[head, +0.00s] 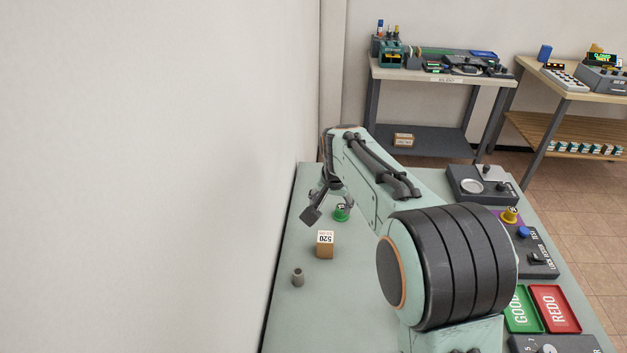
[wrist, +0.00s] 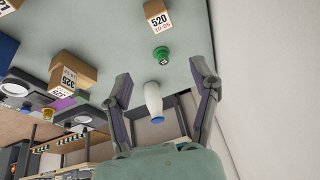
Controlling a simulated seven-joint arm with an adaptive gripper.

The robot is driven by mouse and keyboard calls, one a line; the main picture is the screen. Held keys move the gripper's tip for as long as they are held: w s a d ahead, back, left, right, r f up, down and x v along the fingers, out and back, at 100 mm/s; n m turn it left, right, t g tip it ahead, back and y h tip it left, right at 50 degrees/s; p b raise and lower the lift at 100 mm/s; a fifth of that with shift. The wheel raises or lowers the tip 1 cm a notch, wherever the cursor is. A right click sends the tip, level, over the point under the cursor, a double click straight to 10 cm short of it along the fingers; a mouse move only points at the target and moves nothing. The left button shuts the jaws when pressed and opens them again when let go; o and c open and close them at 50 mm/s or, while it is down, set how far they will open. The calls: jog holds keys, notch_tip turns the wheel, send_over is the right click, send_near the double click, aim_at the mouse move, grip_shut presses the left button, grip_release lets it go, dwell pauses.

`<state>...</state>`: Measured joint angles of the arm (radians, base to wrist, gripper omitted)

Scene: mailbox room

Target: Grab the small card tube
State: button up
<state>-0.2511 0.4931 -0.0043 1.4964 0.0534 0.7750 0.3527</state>
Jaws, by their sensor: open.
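A small grey-brown cylinder (head: 298,277), which looks like the card tube, stands upright on the pale green table near the wall in the head view. It is in front of the box marked 520 (head: 325,245) and apart from it. I cannot make out the cylinder in the wrist view. My gripper (head: 330,208) is open and empty, farther back over the table than the cylinder. In the wrist view my gripper (wrist: 161,76) has its fingers spread, with a white bottle-like thing with a blue end (wrist: 153,100) showing between them, not gripped.
A green round thing (head: 341,214) sits close by my gripper. The white wall (head: 150,180) runs along the table's left edge. A green tray (head: 520,309), a red tray (head: 555,308) and control boxes line the right side. The table around the cylinder is clear.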

jog(key=n+g, duration=0.1)
jog(key=g, duration=0.1)
send_over(298, 272)
jog(key=w+d, duration=0.2)
jog(key=s+d+x, duration=0.1)
jog(key=s+x, duration=0.1)
jog(key=x, duration=0.8)
jog(key=shift+n+g+h, duration=0.3)
jog(key=shift+n+g, duration=0.1)
jog(key=shift+g, duration=0.1)
jog(key=s+f, duration=0.1)
jog(key=f, duration=0.1)
jog(key=a+f, duration=0.1)
jog(key=f, duration=0.2)
jog(key=s+a+f, duration=0.1)
jog(key=f, duration=0.1)
jog(key=shift+s+a+f, duration=0.2)
jog(key=shift+s+a, duration=0.05)
jog(key=shift+s, duration=0.1)
jog(key=f, duration=0.6)
jog(key=shift+w, duration=0.4)
jog(key=c, duration=0.9)
